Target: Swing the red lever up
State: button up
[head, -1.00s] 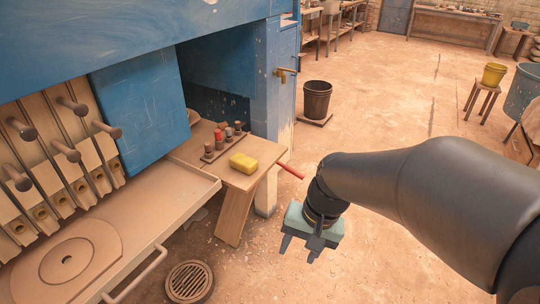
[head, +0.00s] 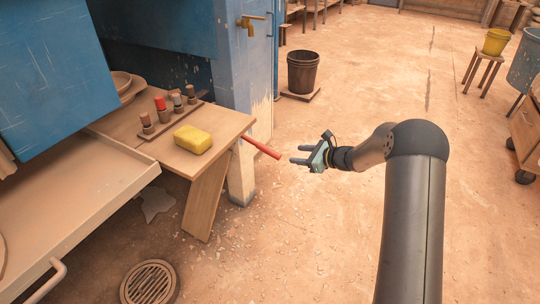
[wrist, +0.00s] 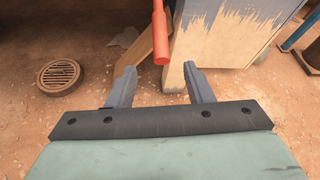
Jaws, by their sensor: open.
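The red lever (head: 262,147) sticks out to the right from beside the wooden side table, sloping down toward its free end. In the wrist view the red lever (wrist: 160,35) hangs into the picture from the top, its round end just beyond the fingertips and between their lines. My gripper (head: 295,154) is open and empty, a short gap to the right of the lever's end, with its fingers pointing left at it. The wrist view shows both fingers of my gripper (wrist: 160,78) spread apart. The lever's pivot is hidden behind the table's edge.
A blue post (head: 245,80) with a brass tap (head: 249,24) stands behind the lever. A dark bucket (head: 301,72) is farther back.

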aim_at(274, 152)
jog(key=b+x, duration=0.2)
jog(key=x, duration=1.2)
jog(key=shift+w+a, duration=0.1)
grip_shut()
